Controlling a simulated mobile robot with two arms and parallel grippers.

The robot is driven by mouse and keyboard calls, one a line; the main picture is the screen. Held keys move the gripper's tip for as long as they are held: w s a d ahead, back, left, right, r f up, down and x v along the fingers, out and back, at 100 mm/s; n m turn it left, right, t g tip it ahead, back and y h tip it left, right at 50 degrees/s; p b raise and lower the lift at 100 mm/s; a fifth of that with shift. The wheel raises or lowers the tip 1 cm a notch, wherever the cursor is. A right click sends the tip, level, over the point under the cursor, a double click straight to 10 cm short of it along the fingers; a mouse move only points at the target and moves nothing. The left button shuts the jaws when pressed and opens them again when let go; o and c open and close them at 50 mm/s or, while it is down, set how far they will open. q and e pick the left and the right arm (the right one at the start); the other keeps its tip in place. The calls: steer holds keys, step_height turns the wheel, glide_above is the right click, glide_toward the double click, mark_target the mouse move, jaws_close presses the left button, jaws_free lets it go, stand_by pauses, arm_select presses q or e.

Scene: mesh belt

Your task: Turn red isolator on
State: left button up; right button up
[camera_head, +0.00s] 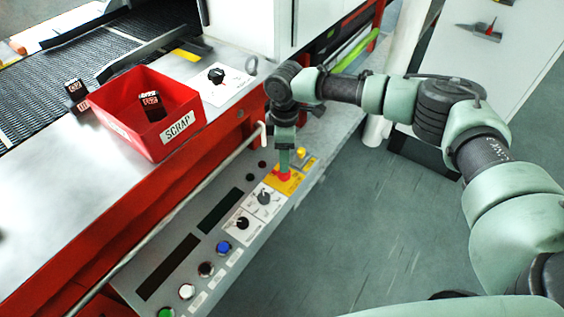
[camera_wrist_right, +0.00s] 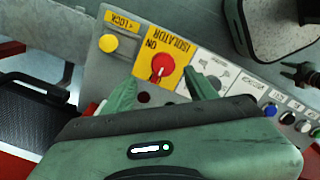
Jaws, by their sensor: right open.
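The red isolator (camera_wrist_right: 162,66) is a round red knob on a yellow plate marked ISOLATOR and ON. In the head view the isolator (camera_head: 284,175) sits near the far end of the grey control panel, partly hidden by my gripper. My right gripper (camera_head: 286,158) points down just above it. In the right wrist view the two green fingers of my right gripper (camera_wrist_right: 162,78) are spread apart, one toward each side of the knob, with nothing held. I cannot tell whether they touch the knob, nor its exact setting. My left gripper is not in view.
Black selector knobs (camera_head: 264,197) and a blue button (camera_head: 223,247) are along the panel (camera_head: 215,262). A red SCRAP bin (camera_head: 130,130) stands on the machine ledge. A bent white rail (camera_head: 200,182) runs beside the panel.

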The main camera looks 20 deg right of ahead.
steer(key=f, duration=0.5)
steer(key=shift+s, duration=0.35)
steer(key=shift+w+f, duration=0.1)
steer(key=shift+f, duration=0.45)
steer(key=shift+c, duration=0.3)
jaws_close()
steer(key=shift+r+m+p, duration=0.1)
steer(key=shift+m+p, duration=0.3)
steer(key=shift+p, duration=0.15)
steer(key=shift+r+m+p, duration=0.1)
steer(key=shift+m+p, duration=0.8)
steer(key=shift+p, duration=0.2)
steer(key=m+p, duration=0.2)
steer(key=shift+a+m, duration=0.1)
steer(key=shift+m, duration=0.3)
steer(key=m+p, duration=0.3)
steer(key=shift+m, duration=0.3)
steer(key=m+p, duration=0.3)
steer(key=m, duration=0.1)
steer(key=shift+m, duration=0.3)
arm_select(q)
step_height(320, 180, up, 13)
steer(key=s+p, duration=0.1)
steer(key=p, duration=0.1)
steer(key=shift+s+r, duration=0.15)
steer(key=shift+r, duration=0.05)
arm_select(e)
steer(key=shift+m, duration=2.2)
